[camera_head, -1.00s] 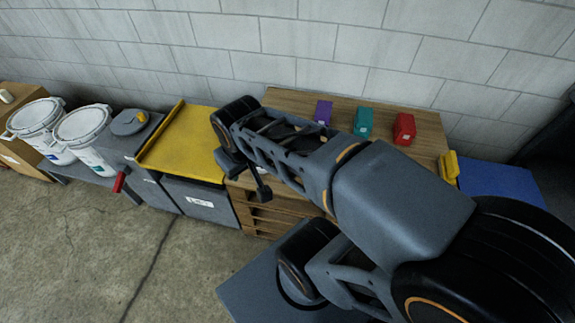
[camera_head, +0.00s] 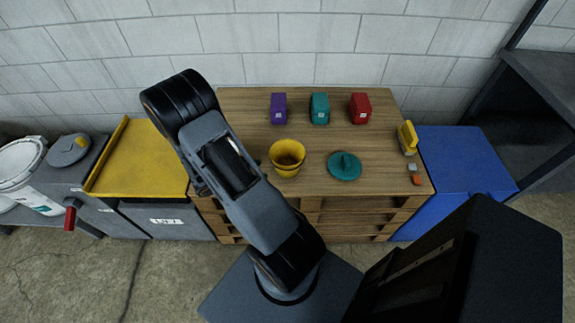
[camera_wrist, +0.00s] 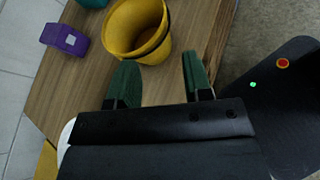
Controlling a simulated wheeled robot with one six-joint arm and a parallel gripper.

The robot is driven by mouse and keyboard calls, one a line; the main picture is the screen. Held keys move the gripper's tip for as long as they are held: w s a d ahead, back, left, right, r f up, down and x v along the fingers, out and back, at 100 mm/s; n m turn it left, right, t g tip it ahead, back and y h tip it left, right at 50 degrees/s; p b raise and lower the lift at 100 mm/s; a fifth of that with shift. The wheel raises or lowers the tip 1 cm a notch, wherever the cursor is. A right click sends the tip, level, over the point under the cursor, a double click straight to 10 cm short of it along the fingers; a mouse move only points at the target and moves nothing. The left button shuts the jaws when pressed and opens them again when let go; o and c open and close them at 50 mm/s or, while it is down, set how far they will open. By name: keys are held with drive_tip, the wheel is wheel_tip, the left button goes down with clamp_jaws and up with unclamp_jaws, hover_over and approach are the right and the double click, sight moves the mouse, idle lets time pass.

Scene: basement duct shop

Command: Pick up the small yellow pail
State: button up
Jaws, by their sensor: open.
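The small yellow pail (camera_head: 287,158) stands upright on the wooden workbench (camera_head: 240,110), left of its middle, with its open top showing. In the wrist view the pail (camera_wrist: 137,30) is just beyond my fingertips, at the top of the picture. My gripper (camera_wrist: 158,68) is open, its two green fingers apart with bare bench and bench edge between them. The pail is not between the fingers. In the head view my arm hides most of my gripper, left of the pail.
Purple (camera_head: 279,108), teal (camera_head: 320,108) and red (camera_head: 360,108) boxes line the bench's back. A teal lidded thing (camera_head: 345,166) sits right of the pail. A yellow tool (camera_head: 408,138) and small blocks lie at the right end. A yellow tray (camera_head: 140,165) adjoins left, a blue surface (camera_head: 460,170) right.

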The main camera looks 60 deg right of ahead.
sight(290, 167)
drive_tip(key=x, duration=1.4)
drive_tip(key=shift+f+p, duration=0.15)
drive_tip(key=shift+p, duration=0.15)
drive_tip(key=shift+c, duration=0.4)
clamp_jaws()
